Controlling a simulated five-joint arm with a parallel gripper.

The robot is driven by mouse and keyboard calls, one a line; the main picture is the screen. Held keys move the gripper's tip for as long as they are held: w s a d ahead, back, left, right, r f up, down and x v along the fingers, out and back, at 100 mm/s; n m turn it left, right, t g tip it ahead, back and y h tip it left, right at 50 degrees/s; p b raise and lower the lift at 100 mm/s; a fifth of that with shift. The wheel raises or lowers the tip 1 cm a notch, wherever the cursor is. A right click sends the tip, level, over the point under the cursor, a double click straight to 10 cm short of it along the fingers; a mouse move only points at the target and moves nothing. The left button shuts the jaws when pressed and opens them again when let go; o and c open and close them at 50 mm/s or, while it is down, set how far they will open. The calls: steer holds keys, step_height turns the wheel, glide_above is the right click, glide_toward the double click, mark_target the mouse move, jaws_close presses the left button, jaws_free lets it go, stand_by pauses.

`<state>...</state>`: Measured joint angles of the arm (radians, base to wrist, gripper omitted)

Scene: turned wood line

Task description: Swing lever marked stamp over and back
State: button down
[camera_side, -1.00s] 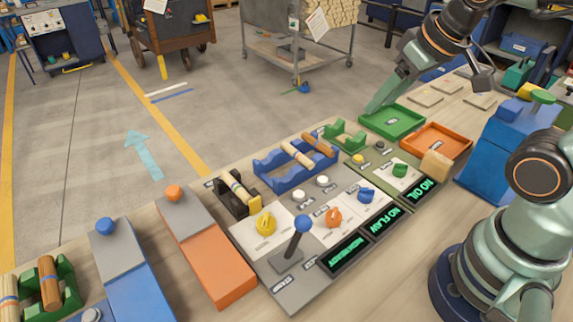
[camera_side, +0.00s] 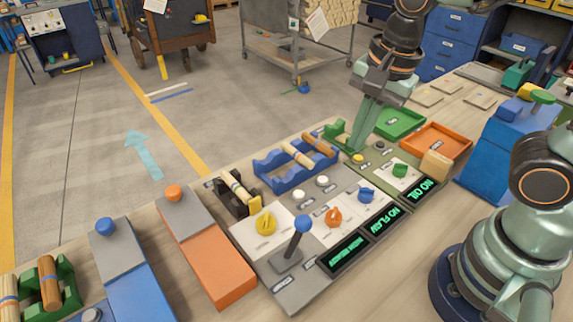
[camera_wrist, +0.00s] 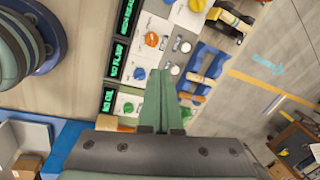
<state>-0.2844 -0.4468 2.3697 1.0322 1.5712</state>
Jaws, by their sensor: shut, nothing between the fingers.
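The lever marked STAMP has a blue ball knob (camera_side: 303,224) on a dark stem and stands on a grey plate (camera_side: 296,291) at the near end of the panel. Its stem leans slightly toward the right in the side view. My gripper (camera_side: 354,149) is shut and empty, pointing down above the far end of the panel, beside the green cradle, well away from the lever. In the wrist view my shut fingers (camera_wrist: 160,74) show over the panel. The lever is not clearly visible there.
The panel carries a yellow knob (camera_side: 266,223), an orange knob (camera_side: 334,217), a blue knob (camera_side: 367,195) and lit displays (camera_side: 383,222). A blue rack (camera_side: 272,177) and a black rack (camera_side: 237,206) hold wooden pieces. Green (camera_side: 421,122) and orange (camera_side: 463,141) trays lie beyond.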

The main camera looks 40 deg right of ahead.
mark_target(299, 235)
steer(key=a+m, duration=0.1)
steer(key=m+g, duration=0.1)
steer(key=m, duration=0.1)
steer(key=s+a+f+m, duration=0.1)
steer(key=m, duration=0.1)
steer(key=shift+s+a+f, duration=0.1)
steer(key=shift+a, duration=0.25)
steer(key=shift+f, duration=0.1)
steer(key=w+a+f, duration=0.1)
steer(key=a+f, duration=0.3)
steer(key=f, duration=0.6)
steer(key=shift+w+a+f, duration=0.15)
steer(key=shift+a+f, duration=0.05)
steer(key=shift+a, duration=0.2)
steer(key=shift+a+r+g, duration=0.2)
steer(key=shift+a+g, duration=0.1)
